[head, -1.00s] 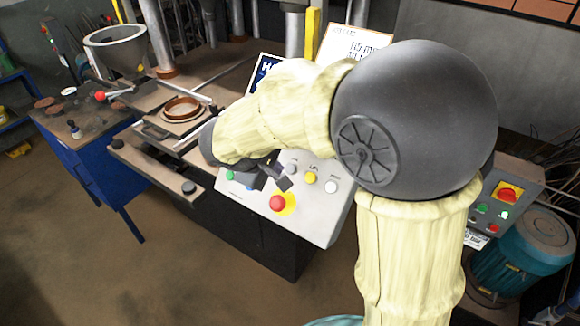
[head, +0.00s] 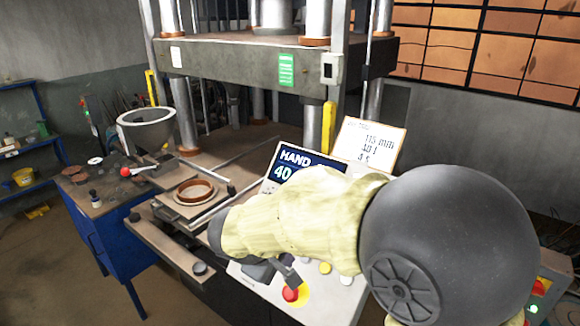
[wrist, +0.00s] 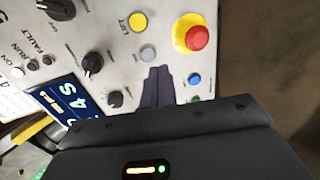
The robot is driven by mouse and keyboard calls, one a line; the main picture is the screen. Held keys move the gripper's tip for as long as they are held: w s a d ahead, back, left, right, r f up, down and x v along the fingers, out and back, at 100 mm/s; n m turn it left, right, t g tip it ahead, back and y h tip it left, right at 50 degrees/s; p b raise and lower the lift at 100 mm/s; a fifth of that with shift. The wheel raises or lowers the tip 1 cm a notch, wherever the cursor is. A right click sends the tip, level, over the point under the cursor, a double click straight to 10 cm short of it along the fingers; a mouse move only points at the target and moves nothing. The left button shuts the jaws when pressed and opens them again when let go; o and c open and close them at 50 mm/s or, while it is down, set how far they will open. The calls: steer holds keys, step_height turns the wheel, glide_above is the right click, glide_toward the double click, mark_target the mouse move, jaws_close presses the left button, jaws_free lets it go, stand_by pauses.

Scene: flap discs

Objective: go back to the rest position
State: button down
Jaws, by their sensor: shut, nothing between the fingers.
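My gripper (wrist: 158,86) shows in the wrist view with its two dark fingers together and nothing between them. It is in front of the grey control panel (wrist: 125,15), near the blue button (wrist: 194,79) and the white button (wrist: 148,52); I cannot tell whether it touches the panel. In the head view my gripper (head: 288,272) is partly hidden by my own cream-sleeved arm and sits just above the red stop button (head: 291,294). My arm is bent and reaches left across the panel.
The panel has a screen (head: 297,163) and a paper card (head: 370,145) behind it. The press (head: 250,62) stands at the back. A brown ring (head: 195,191) lies on its tray at left. A blue bench (head: 105,240) stands further left. Bare floor (head: 50,280) is at lower left.

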steer(key=s+d+f+m+g, duration=0.1)
steer(key=s+d+f, duration=0.1)
steer(key=d, duration=0.1)
steer(key=s+d+f+m+g+y, duration=0.1)
steer(key=d+f+m, duration=0.1)
steer(key=d, duration=0.1)
steer(key=s+d+f+m+g+y, duration=0.1)
steer(key=s+d+f, duration=0.1)
steer(key=d, duration=0.1)
steer(key=shift+s+f+m+g, duration=0.25)
steer(key=shift+s+m+g, duration=0.05)
steer(key=shift+s, duration=0.05)
steer(key=s+d+f+m+y, duration=0.2)
steer(key=s+d+f+m, duration=0.1)
steer(key=s+d+m, duration=0.1)
steer(key=shift+s+d+m+y, duration=0.3)
steer(key=shift+s+d+m, duration=0.05)
steer(key=shift+d+m, duration=0.55)
steer(key=shift+f, duration=0.1)
stand_by(1.3)
